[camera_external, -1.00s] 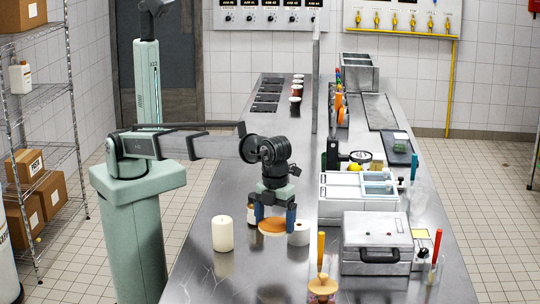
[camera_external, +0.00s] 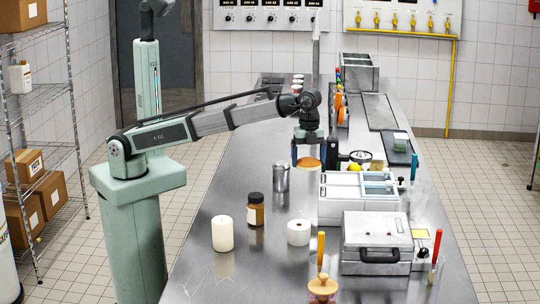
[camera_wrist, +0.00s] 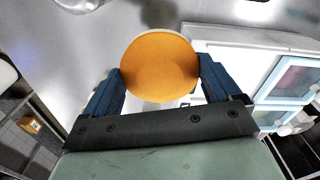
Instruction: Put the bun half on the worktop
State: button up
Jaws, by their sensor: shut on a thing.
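The bun half (camera_external: 309,163) is a round orange-brown disc held between the blue fingers of my gripper (camera_external: 309,157), in the middle of the external view. In the wrist view the bun half (camera_wrist: 158,65) shows its flat round face, with a finger of my gripper (camera_wrist: 159,75) at either side. The grip is shut on it. The bun half looks held above the steel worktop (camera_external: 250,160), but its exact height is hard to tell.
A metal shaker (camera_external: 281,177), brown jar (camera_external: 256,209), white candle (camera_external: 222,233) and white roll (camera_external: 298,232) stand nearer the camera. A white compartment box (camera_external: 345,212) is at the right. Cups (camera_external: 298,79) stand farther back. Worktop left of the gripper is clear.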

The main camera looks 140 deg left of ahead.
jog(key=s+a+n, duration=0.5)
jog(key=s+a, duration=0.7)
jog(key=s, duration=0.5)
jog(key=n, duration=0.6)
send_over(279, 153)
notch_tip(279, 153, down, 2)
jog(key=shift+s+a+f, duration=0.1)
jog(key=shift+s+f, duration=0.05)
jog(key=shift+f, duration=4.95)
jog(key=o, duration=0.6)
jog(key=shift+f, duration=0.15)
jog(key=shift+c, duration=0.2)
jog(key=shift+o, duration=0.8)
notch_tip(279, 153, up, 12)
jog(key=shift+r, duration=0.2)
